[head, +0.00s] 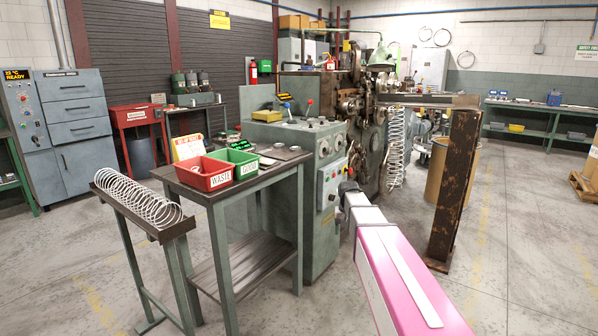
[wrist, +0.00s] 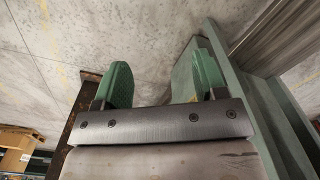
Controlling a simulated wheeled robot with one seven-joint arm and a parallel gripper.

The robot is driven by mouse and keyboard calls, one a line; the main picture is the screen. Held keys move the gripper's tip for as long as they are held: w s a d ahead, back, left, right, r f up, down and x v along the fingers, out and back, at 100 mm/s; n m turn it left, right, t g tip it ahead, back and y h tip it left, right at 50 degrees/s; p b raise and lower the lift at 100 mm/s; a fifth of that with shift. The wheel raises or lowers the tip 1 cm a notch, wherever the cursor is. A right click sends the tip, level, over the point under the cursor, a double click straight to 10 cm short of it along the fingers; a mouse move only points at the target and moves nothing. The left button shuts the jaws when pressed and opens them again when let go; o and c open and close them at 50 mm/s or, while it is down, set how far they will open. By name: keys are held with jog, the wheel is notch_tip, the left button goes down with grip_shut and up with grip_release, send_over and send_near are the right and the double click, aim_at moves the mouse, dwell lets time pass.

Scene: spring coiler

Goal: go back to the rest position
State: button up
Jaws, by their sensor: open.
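In the head view my pink and grey arm reaches from the lower right toward the front of the green spring coiler (head: 323,215). The gripper (head: 347,187) is at its far end, small and in front of the coiler's side; I cannot tell if it touches. A coiled spring (head: 397,150) hangs by the machine, and another spring (head: 138,197) lies in the rack at left.
A red WASTE bin (head: 204,174) and a green GOOD bin (head: 234,163) stand on the table (head: 267,172) left of my arm. A rusty post (head: 455,185) stands close on the right, with a tan drum (head: 436,170) behind it. Open floor (head: 530,230) lies further right.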

jog(key=s+f, duration=0.5)
jog(key=s, duration=0.7)
jog(key=s+f+n, duration=0.1)
jog(key=s+f, duration=0.4)
jog(key=s, duration=0.7)
jog(key=shift+f, duration=0.35)
